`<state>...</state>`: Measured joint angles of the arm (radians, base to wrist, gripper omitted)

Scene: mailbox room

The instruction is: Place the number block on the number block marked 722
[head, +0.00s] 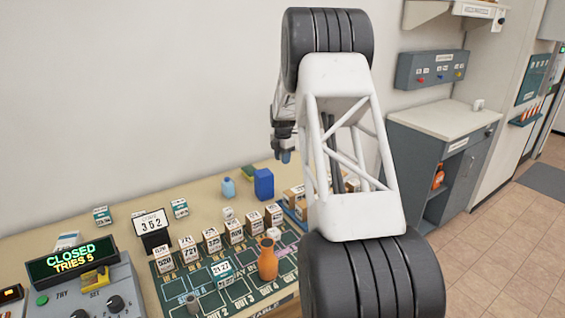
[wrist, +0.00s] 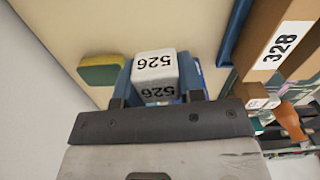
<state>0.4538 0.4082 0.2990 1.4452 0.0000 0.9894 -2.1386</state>
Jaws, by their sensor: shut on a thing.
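In the head view my gripper (head: 285,156) is raised above the back of the table, and the held block cannot be made out there. Several number blocks with white tops stand in a row on the green board, including one at the left end (head: 165,259), one in the middle (head: 211,240) and one near the right end (head: 273,214). Their labels are too small to tell surely which is marked 722. My gripper is up and behind this row, apart from it.
My arm hides the table's right part.

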